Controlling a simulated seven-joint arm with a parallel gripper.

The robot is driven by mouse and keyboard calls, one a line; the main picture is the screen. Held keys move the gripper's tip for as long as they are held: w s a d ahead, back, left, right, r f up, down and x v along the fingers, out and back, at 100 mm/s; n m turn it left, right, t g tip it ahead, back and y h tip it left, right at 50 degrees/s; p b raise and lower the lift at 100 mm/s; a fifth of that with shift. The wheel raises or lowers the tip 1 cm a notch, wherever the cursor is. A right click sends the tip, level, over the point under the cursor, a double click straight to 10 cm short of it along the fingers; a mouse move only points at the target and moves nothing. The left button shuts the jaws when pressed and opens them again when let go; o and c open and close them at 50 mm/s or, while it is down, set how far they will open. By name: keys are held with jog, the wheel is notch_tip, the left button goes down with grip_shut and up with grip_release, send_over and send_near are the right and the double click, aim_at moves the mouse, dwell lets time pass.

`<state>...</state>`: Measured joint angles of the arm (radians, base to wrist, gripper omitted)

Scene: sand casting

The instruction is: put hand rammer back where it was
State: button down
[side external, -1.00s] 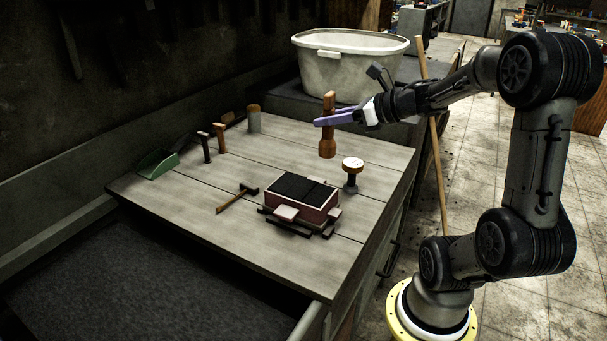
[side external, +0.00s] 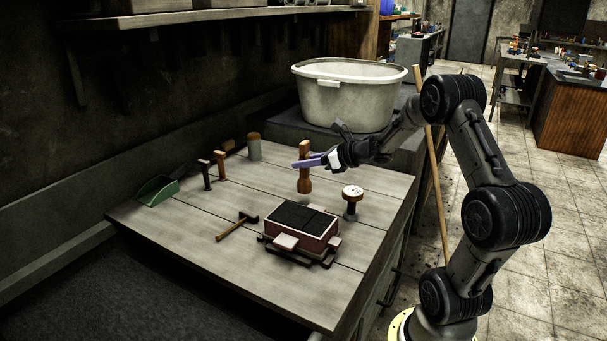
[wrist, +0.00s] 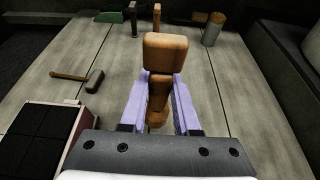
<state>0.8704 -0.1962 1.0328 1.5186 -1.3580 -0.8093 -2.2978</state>
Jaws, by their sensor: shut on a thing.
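The hand rammer (side external: 304,180) is a brown wooden tool, held upright in my gripper (side external: 306,162). The lilac fingers are shut on its middle. In the wrist view the rammer (wrist: 165,55) stands between the two fingers of my gripper (wrist: 160,100), with its blocky top towards the camera. In the side view its lower end is over the back right part of the grey plank tabletop (side external: 190,225). I cannot tell whether the lower end touches the wood.
The black and red mould box (side external: 300,225) is in front of the rammer, with a hammer (side external: 238,225) to its left. A round-topped tool (side external: 352,196) stands right of the rammer. Two small upright tools (side external: 220,165), a cylinder (side external: 254,147) and a green dustpan (side external: 158,190) stand at the back left.

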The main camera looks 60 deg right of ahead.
aim_at(309, 174)
jog(key=shift+w+d+f, duration=0.1)
jog(key=shift+w+f, duration=0.05)
jog(key=shift+f, duration=0.8)
jog(key=shift+w+d+f, duration=0.1)
jog(key=shift+w+f, duration=0.05)
jog(key=shift+f, duration=0.8)
jog(key=c, duration=1.1)
grip_release()
jog(key=shift+f, duration=0.25)
jog(key=o, duration=0.5)
jog(key=shift+c, duration=0.2)
